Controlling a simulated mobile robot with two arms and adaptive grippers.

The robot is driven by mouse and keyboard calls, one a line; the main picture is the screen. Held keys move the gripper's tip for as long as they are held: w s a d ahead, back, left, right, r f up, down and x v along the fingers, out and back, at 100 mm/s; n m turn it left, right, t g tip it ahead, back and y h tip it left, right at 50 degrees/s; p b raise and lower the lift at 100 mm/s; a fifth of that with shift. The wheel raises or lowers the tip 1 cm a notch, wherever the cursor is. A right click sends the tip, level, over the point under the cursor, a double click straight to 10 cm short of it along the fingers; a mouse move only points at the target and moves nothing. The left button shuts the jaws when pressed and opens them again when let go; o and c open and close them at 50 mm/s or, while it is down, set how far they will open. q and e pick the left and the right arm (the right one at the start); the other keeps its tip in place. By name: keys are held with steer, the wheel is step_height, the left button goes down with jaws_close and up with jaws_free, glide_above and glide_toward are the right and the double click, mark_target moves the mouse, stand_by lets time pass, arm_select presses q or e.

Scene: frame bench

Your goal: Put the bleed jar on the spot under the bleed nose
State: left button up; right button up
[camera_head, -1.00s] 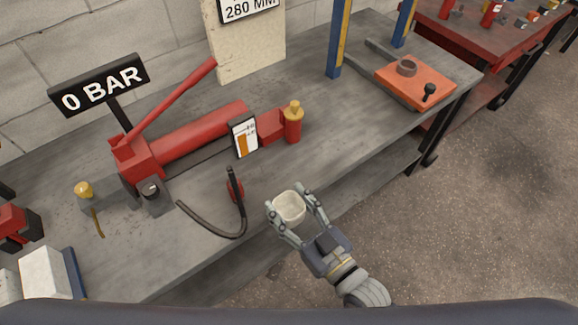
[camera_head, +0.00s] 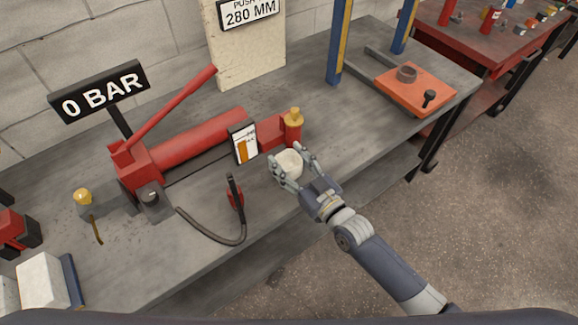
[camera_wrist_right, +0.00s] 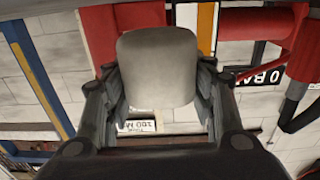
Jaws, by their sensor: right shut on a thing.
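The white bleed jar (camera_head: 288,164) is between the fingers of my right gripper (camera_head: 290,160), which is shut on it. In the head view it is over the front part of the bench, just in front of the red block with a brass-topped red cylinder (camera_head: 293,130). I cannot tell whether its base touches the bench. The jar also fills the middle of the right wrist view (camera_wrist_right: 160,68), with a finger on each side. I cannot make out for certain which part is the bleed nose, and the spot under it does not show clearly. My left gripper is not in view.
The red pump (camera_head: 195,138) with its raised lever lies along the grey bench (camera_head: 330,125). A white gauge card (camera_head: 244,145) and a black hose with a red grip (camera_head: 235,198) are left of the jar. An orange plate (camera_head: 415,90) lies at right; bench between is clear.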

steer(key=shift+f, duration=0.95)
steer(key=shift+s, duration=0.1)
steer(key=shift+f, duration=0.15)
steer(key=shift+f, duration=0.2)
steer(key=o, duration=1.1)
steer(key=shift+c, duration=0.2)
steer(key=p+v, duration=0.3)
steer(key=v, duration=0.8)
steer(key=shift+f, duration=0.2)
